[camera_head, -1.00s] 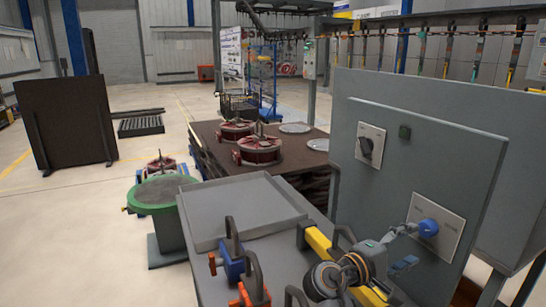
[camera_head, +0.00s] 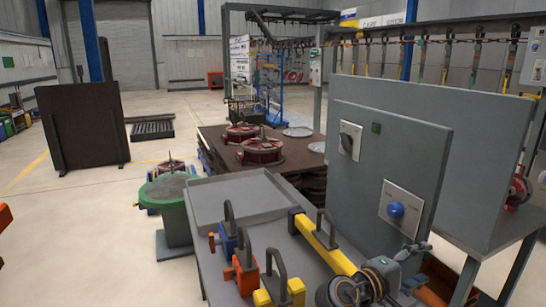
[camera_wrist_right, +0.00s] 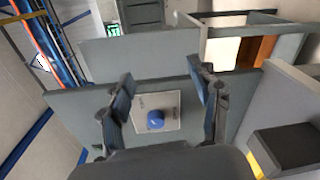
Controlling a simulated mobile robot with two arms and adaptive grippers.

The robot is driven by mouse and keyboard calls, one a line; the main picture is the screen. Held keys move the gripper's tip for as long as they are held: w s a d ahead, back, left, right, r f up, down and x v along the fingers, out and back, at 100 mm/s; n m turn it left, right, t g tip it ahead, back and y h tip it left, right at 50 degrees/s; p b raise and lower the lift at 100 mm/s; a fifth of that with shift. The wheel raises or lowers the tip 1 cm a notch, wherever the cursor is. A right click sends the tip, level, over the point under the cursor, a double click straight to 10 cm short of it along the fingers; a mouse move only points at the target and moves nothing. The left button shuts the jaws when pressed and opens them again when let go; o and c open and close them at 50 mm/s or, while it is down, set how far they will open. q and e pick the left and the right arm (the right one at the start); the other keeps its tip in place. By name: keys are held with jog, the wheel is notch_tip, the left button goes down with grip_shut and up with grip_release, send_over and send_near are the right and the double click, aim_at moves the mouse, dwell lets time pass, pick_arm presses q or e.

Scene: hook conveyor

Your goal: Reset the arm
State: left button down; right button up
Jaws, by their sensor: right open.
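My right gripper (camera_head: 416,256) is at the lower right of the head view, in front of the grey control panel (camera_head: 385,140) and below its blue knob (camera_head: 396,210). In the right wrist view my right gripper (camera_wrist_right: 165,98) has its two dark fingers spread wide, with nothing held between them. The blue knob (camera_wrist_right: 155,120) on its pale plate shows between the fingers, beyond them and apart from them. My left gripper does not show.
A grey worktop with a shallow tray (camera_head: 240,200) holds blue, orange (camera_head: 242,272) and yellow handled blocks and a yellow bar (camera_head: 320,243). A green drum (camera_head: 168,190) stands left. Red round parts (camera_head: 262,152) sit on a brown table behind. Floor at left is open.

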jog(key=s+a+f+m+g+y, duration=0.1)
jog(key=s+f+y, duration=0.4)
jog(key=f, duration=0.5)
jog(key=s+f+m+y, duration=0.1)
jog(key=s+f+y, duration=0.2)
jog(key=s+f, duration=0.55)
jog(key=s+a+f+m+g+y, duration=0.1)
jog(key=s+a+f+m+y, duration=0.1)
jog(key=s+a+f+y, duration=0.45)
jog(key=s+a+f+m+g+y, duration=0.15)
jog(key=s+a, duration=0.25)
jog(key=s, duration=0.6)
notch_tip(320, 180, down, 24)
jog(key=s+g+p, duration=0.1)
jog(key=s+p, duration=0.1)
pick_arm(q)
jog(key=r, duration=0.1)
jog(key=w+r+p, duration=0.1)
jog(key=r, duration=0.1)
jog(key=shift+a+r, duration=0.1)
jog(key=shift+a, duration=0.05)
pick_arm(e)
jog(key=s+d+f+g, duration=0.1)
jog(key=s+d+f, duration=0.2)
jog(key=s+f, duration=1.1)
jog(key=shift+s+d+f+n, duration=0.15)
jog(key=shift+s+n, duration=0.3)
jog(key=shift+s, duration=0.55)
jog(key=shift+g, duration=0.25)
